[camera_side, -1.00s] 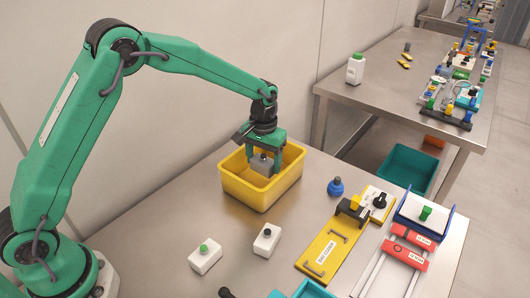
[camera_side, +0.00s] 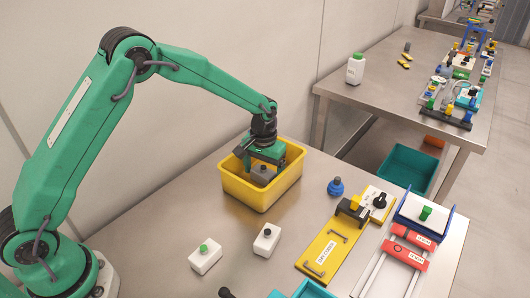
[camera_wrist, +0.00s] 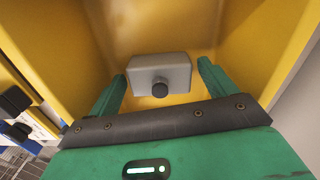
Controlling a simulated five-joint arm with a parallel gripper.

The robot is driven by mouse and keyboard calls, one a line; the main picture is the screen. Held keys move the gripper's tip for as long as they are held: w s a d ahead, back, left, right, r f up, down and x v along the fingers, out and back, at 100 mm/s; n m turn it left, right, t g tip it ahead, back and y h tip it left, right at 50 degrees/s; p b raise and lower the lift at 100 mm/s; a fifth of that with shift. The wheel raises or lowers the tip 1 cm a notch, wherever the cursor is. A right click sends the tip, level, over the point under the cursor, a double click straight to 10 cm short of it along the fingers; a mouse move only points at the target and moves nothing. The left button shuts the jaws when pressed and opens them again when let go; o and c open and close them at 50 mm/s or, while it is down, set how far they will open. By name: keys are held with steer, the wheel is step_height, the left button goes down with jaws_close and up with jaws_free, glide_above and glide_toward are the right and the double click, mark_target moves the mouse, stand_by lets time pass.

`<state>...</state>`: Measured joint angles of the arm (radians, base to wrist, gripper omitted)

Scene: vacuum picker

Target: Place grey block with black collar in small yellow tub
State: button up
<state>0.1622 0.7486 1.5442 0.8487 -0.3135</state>
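The grey block (camera_side: 262,175) with a black round piece on its top is inside the small yellow tub (camera_side: 245,194), low between the walls. In the wrist view the grey block (camera_wrist: 175,70) has its black collar (camera_wrist: 160,88) towards me, and the tub's yellow walls (camera_wrist: 265,40) surround it. My gripper (camera_side: 263,160) reaches down into the tub over the block. In the wrist view my gripper's (camera_wrist: 162,72) two green fingers stand on either side of the block with a narrow gap at each side, so it looks open. The block's underside is hidden.
Two white blocks, one with a green top (camera_side: 205,259) and one with a black top (camera_side: 267,240), stand in front of the tub. A blue round knob (camera_side: 335,187), a yellow plate (camera_side: 330,250) and a red-and-white rail fixture (camera_side: 410,248) are to the right.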

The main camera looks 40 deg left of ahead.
mark_target(261, 169)
steer(key=shift+r, duration=0.15)
step_height(261, 169, up, 12)
stand_by(0.9)
steer(key=shift+r, duration=0.1)
stand_by(0.4)
steer(key=s+a+r+t, duration=0.3)
steer(key=s+a+r, duration=0.2)
steer(key=s+r, duration=0.8)
steer(key=s+a+f+m+t, duration=0.1)
steer(key=s, duration=0.7)
steer(key=s+a+f+t, duration=0.1)
steer(key=s+a, duration=0.1)
steer(key=s, duration=0.6)
steer(key=shift+s+a+m+t, duration=0.25)
steer(key=shift+s+m+t, duration=0.05)
steer(key=shift+m, duration=0.1)
